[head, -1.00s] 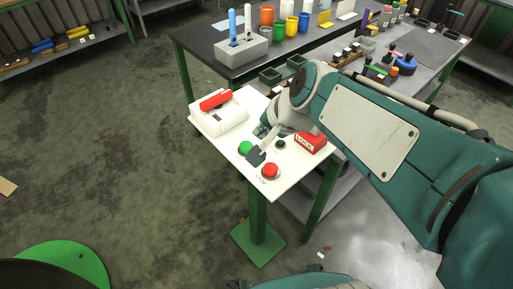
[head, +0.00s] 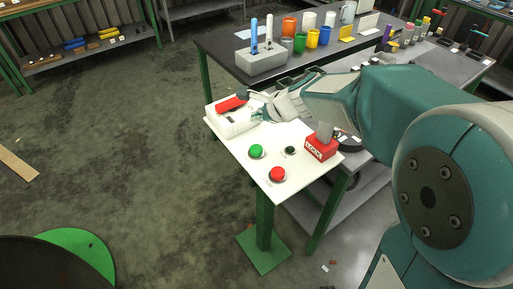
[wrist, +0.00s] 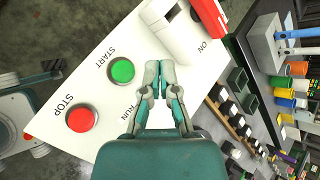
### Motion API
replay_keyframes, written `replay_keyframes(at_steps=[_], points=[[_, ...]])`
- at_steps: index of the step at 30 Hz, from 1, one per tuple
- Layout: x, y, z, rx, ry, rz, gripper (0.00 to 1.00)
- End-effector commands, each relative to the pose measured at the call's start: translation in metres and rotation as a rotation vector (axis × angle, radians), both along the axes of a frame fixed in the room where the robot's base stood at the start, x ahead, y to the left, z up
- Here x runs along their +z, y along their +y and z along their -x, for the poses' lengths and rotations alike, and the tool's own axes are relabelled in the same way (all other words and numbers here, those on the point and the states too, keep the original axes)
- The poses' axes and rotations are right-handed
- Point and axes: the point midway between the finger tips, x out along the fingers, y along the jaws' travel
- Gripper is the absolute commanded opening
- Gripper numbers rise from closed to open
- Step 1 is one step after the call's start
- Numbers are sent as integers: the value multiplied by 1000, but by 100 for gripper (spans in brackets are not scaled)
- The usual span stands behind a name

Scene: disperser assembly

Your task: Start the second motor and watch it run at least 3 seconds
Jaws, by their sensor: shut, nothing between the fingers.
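A white control panel (head: 235,143) stands on a green post. It carries a green START button (head: 256,151), a red STOP button (head: 277,174) and a small dark round fitting (head: 290,150), with RUN printed nearby in the wrist view. At the panel's far end is a white switch box (head: 240,125) with a red lever (head: 232,104), marked ON. My gripper (wrist: 165,82) is shut and empty above the panel, beside the switch box and right of the START button (wrist: 122,70) in the wrist view. My fingers hide the RUN fitting there. I cannot identify any motor.
A red LOCK block (head: 320,148) sits at the panel's right edge. Behind is a dark table (head: 225,45) with a grey holder (head: 262,60), coloured cups and several small items.

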Motion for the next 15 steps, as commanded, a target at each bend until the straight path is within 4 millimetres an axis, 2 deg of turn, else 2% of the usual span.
replay_keyframes(at_steps=[5,15], points=[[-6,-1,0,0,2,-2,0],[-48,0,1,1,4,0,0]])
